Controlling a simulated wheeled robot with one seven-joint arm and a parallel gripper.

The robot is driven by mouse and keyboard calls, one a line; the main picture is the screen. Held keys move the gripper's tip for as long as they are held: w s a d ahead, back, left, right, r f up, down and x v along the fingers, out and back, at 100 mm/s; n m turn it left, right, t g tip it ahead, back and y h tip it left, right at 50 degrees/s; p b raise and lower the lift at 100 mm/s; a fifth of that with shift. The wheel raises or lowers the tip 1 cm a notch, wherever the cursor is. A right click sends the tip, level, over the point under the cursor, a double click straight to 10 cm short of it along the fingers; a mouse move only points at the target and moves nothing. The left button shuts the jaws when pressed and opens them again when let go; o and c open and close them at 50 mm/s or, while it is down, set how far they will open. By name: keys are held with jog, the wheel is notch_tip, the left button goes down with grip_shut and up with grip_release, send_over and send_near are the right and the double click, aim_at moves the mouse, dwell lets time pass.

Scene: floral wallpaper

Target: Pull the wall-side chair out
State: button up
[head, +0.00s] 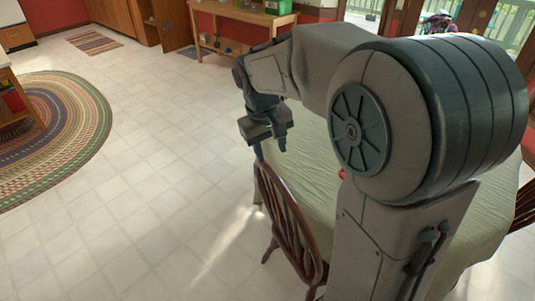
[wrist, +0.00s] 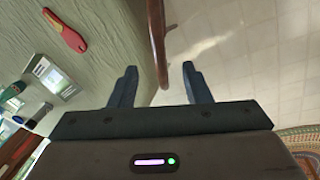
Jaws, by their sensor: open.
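A brown wooden chair with a curved, spindled back (head: 287,222) stands at the left side of a table with a pale green cloth (head: 480,225). My gripper (head: 270,147) is open above the far end of its back. In the wrist view, a brown curved chair rail (wrist: 157,35) reaches down between the two open fingers of my gripper (wrist: 160,67), with gaps on both sides. Another dark chair (head: 526,205) shows partly at the right edge. My arm hides much of the table and part of the near chair.
A red-handled object (wrist: 66,31) and a small boxy item (wrist: 52,77) lie on the tablecloth. White tiled floor (head: 150,190) is clear left of the chair. A braided oval rug (head: 85,125) lies farther left. A wooden bench (head: 240,15) stands at the back.

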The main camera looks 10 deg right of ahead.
aim_at(274, 177)
jog(key=w+f, duration=0.1)
jog(key=f, duration=0.3)
jog(key=w+d+f+p, duration=0.1)
jog(key=f, duration=0.4)
jog(key=w+d+f, duration=0.1)
jog(key=f, duration=0.3)
jog(key=shift+w+f+p, duration=0.25)
jog(key=shift+p, duration=0.1)
grip_shut()
